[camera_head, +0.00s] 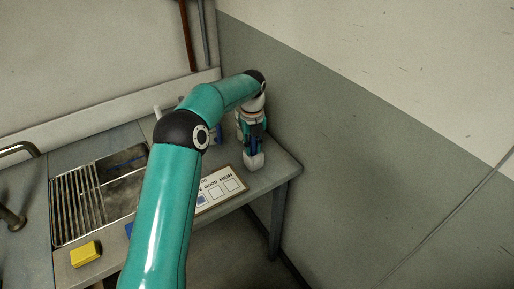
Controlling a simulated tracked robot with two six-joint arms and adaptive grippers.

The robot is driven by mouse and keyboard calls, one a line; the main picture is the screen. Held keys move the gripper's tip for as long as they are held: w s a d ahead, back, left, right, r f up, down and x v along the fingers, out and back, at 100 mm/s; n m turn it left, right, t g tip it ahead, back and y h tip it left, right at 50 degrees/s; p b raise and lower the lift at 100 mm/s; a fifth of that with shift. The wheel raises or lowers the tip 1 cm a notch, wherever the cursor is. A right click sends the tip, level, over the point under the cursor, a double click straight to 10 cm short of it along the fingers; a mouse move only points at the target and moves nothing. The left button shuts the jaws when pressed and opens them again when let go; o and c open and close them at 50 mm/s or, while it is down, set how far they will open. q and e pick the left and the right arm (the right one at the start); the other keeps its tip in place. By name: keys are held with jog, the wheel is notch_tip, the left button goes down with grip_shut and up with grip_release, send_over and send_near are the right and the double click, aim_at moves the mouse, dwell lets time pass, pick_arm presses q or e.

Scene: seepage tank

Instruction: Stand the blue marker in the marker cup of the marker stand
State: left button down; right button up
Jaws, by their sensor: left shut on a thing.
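My left arm reaches across the bench to its far right corner. My left gripper (253,138) points down there and is shut on the blue marker (246,136), which shows only as a narrow dark blue strip between the gripper parts. Directly below the gripper is a small whitish block-like piece (254,161), which may be the marker stand's cup. I cannot tell whether the marker's lower end is inside it, touching it or just above it. My right gripper is not in view.
A card (222,188) with printed boxes lies near the bench's front edge. A yellow block (86,254) sits in front of a grated basin (78,205). A metal pipe (18,149) stands at left. The grey wall (345,160) rises close right of the bench.

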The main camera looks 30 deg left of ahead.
pick_arm(q)
jog(key=shift+f, duration=0.2)
jog(key=c, duration=1)
grip_release()
jog(key=shift+c, duration=0.2)
